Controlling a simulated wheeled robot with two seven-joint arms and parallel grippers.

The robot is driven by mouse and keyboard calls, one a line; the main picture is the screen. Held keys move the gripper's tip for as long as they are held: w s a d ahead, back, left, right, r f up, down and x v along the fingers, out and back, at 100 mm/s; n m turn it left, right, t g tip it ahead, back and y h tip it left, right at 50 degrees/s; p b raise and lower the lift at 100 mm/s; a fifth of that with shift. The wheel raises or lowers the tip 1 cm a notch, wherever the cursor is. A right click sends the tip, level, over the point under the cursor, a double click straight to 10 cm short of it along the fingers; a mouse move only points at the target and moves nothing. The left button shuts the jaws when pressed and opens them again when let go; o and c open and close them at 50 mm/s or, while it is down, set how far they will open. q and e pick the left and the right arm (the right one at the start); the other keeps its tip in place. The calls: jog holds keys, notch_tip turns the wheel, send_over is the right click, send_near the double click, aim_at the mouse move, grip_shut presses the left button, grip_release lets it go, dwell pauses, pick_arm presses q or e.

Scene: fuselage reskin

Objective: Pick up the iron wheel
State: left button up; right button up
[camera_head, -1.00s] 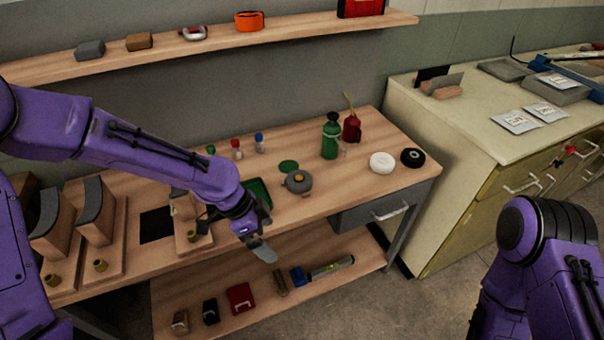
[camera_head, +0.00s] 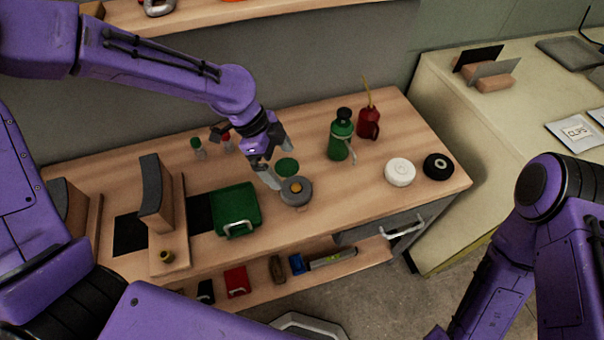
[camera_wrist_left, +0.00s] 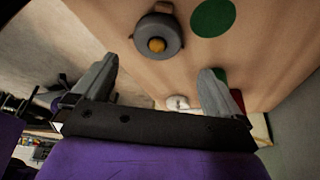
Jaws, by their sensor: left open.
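The grey round iron wheel (camera_head: 296,191), with a brass-coloured hub, lies on the wooden workbench (camera_head: 330,205). In the left wrist view the wheel (camera_wrist_left: 158,37) sits beyond the fingertips, near the top middle. My left gripper (camera_head: 276,163) is open and empty, just behind and left of the wheel in the head view. One finger appears close to the wheel's left edge; I cannot tell whether it touches. The left wrist view shows both fingers of the gripper (camera_wrist_left: 158,72) spread apart. My right gripper is out of view; only the right arm shows.
A green disc (camera_head: 286,167) lies behind the wheel, and a green tray (camera_head: 236,212) stands left of it. A green bottle (camera_head: 341,136), red oil can (camera_head: 369,122), white disc (camera_head: 400,172) and black roll (camera_head: 438,166) stand to the right. Bare benchtop lies right of the wheel.

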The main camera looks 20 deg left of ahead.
aim_at(296, 187)
pick_arm(q)
jog(key=d+f, duration=0.1)
jog(key=s+d+f, duration=0.1)
jog(key=f, duration=0.1)
jog(key=shift+s+f, duration=0.1)
jog(key=shift+f, duration=0.1)
jog(key=f, duration=0.3)
jog(key=w+d+f, duration=0.1)
jog(key=shift+d+f+p, duration=0.1)
jog(key=shift+f+p, duration=0.1)
jog(key=shift+p, duration=0.1)
jog(key=shift+d+f, duration=0.15)
jog(key=shift+f, duration=0.25)
jog(key=c, duration=1.2)
jog(key=shift+c, duration=1)
jog(key=shift+r, duration=0.15)
